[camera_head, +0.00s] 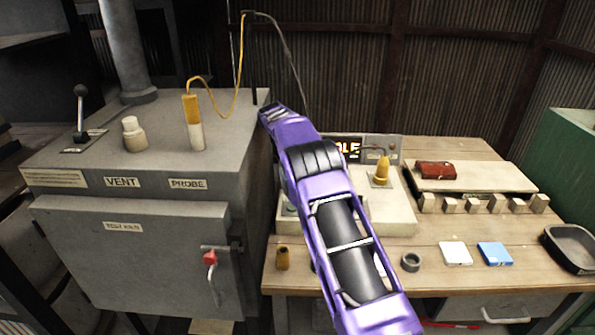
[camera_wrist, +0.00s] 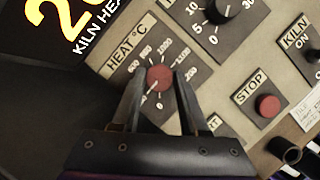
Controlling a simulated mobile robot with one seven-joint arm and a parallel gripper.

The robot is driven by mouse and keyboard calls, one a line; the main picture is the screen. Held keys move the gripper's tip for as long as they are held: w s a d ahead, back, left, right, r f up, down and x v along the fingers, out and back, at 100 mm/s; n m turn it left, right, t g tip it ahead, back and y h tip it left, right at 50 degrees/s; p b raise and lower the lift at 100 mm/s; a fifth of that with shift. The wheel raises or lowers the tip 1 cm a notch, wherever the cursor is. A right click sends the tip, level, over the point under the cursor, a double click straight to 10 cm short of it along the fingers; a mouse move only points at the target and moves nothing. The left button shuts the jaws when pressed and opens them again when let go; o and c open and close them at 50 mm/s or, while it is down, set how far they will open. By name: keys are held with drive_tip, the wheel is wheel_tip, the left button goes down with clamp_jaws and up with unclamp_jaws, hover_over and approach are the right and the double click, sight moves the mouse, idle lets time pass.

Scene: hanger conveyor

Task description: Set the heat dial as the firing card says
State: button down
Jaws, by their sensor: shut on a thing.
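The red heat dial (camera_wrist: 160,77) sits on the control panel under a "HEAT °C" label, with a ring of numbers from 0 up past 1000 around it. My gripper (camera_wrist: 158,82) has its two dark fingers on either side of the dial, shut on it. The exact setting is too small to read surely. A white card edge (camera_wrist: 309,108) with small print shows at the right of the wrist view; I cannot tell if it is the firing card. In the head view my purple arm hides the dial and the gripper.
A black timer knob (camera_wrist: 216,14), a red stop button (camera_wrist: 268,106) and a kiln-on switch (camera_wrist: 314,55) are near the dial. The grey kiln (camera_head: 130,240) stands left of the wooden bench (camera_head: 450,280). A white tile (camera_head: 455,253), blue tile (camera_head: 495,254) and dark tray (camera_head: 568,250) lie at right.

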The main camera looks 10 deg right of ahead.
drive_tip(key=shift+c, duration=2.1)
unclamp_jaws()
drive_tip(key=v, duration=1.7)
drive_tip(key=shift+r, duration=0.25)
